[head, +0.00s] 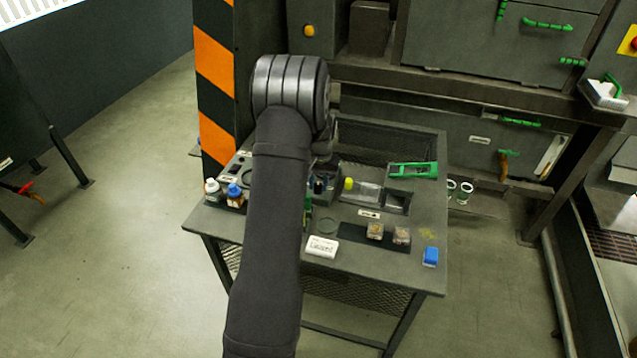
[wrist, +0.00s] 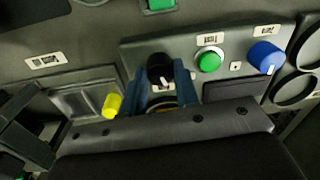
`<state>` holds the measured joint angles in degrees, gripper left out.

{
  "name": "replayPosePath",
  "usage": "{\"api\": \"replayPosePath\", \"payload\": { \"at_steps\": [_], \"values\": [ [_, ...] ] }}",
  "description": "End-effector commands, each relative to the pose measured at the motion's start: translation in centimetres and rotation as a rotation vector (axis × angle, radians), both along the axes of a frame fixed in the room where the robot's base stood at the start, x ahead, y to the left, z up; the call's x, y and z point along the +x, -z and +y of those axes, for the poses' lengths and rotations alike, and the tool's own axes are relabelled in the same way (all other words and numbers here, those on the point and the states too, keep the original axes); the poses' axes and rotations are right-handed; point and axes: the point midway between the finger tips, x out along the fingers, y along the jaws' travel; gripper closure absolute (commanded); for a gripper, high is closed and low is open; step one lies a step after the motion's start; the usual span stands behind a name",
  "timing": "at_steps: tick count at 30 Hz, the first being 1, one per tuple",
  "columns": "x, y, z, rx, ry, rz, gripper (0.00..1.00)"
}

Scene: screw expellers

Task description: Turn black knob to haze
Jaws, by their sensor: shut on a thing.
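The black knob (wrist: 159,66) is in the middle of the wrist view, on a dark grey panel, with a short white pointer mark on its lower side. My gripper (wrist: 162,80) has one blue finger on each side of the knob and is shut on it. In the head view my arm covers most of the gripper and the knob cannot be made out.
In the wrist view a green button (wrist: 209,62) and a blue knob (wrist: 265,57) lie right of the black knob. A yellow knob (wrist: 112,104) lies to its left. In the head view the table (head: 400,275) holds bottles, a white labelled block (head: 322,246) and small boxes.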

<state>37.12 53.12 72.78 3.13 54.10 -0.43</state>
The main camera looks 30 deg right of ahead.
Motion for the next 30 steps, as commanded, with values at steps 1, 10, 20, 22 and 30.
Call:
{"api": "replayPosePath", "payload": {
  "at_steps": [1,10,20,22,30],
  "values": [
    [0.05,-0.13,-0.01,-0.001,0.035,-0.003,0.95],
    [0.04,-0.12,0.00,-0.001,0.220,-0.002,0.95],
    [0.04,-0.13,0.00,-0.001,0.303,-0.002,0.95],
    [0.04,-0.13,0.00,-0.001,0.307,-0.002,0.95],
    [0.05,-0.14,-0.01,-0.001,0.309,-0.002,0.95]
  ]
}}
